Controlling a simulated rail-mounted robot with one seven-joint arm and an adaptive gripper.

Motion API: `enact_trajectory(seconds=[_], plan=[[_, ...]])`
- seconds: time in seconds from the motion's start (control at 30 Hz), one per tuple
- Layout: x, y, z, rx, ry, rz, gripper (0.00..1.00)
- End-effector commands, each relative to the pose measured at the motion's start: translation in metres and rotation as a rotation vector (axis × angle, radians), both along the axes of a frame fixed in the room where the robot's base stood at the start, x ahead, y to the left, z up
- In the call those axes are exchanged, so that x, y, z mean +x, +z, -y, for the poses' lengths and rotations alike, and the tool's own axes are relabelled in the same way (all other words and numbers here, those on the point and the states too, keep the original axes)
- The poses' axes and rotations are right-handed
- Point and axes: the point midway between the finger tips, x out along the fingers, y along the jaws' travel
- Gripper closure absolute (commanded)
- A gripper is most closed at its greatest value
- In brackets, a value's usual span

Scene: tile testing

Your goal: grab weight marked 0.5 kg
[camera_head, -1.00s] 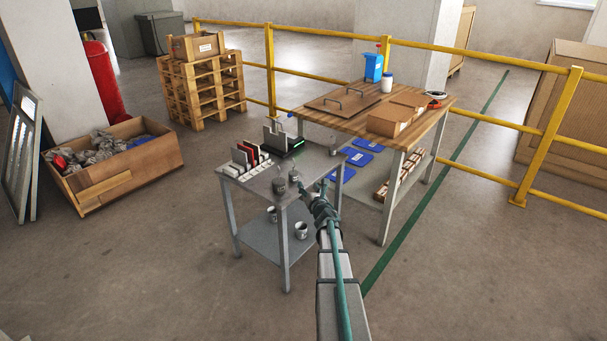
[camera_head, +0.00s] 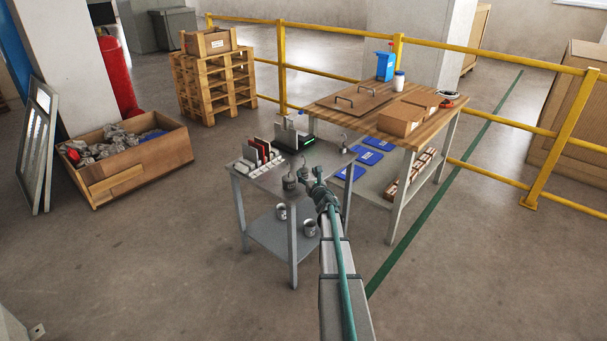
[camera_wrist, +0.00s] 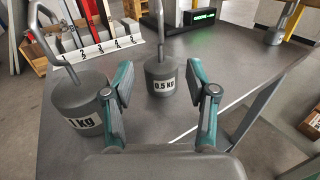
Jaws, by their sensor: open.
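The 0.5 kg weight (camera_wrist: 161,82) is a grey cylinder with a white label and a loop handle. It stands upright on the grey metal table (camera_wrist: 250,75). My gripper (camera_wrist: 159,90) is open and empty, and in the wrist view the weight shows in the gap between its fingers, beyond the tips. The 1 kg weight (camera_wrist: 78,108) stands left of my left finger, close to it. A third weight (camera_wrist: 276,35) stands at the back right, its label not visible. In the head view my gripper (camera_head: 311,178) is low over the table's front right part.
A rack with numbered slots and coloured plates (camera_head: 259,156) stands at the table's left, beside a scale with a green display (camera_head: 307,140). Metal cups (camera_head: 310,228) sit on the lower shelf. A wooden workbench (camera_head: 387,115) adjoins behind. The tabletop's right part is mostly clear.

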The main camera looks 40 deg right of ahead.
Motion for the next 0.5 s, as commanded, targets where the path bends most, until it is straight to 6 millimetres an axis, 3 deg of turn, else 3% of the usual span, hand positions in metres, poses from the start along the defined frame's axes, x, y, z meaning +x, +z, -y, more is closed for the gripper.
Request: enact_trajectory(seconds=[0.2, 0.5], plan=[[0.031, -0.001, 0.011, 0.001, 0.001, 0.001, 0.43], [0.035, -0.001, 0.012, 0.001, 0.0, 0.0, 0.43]])
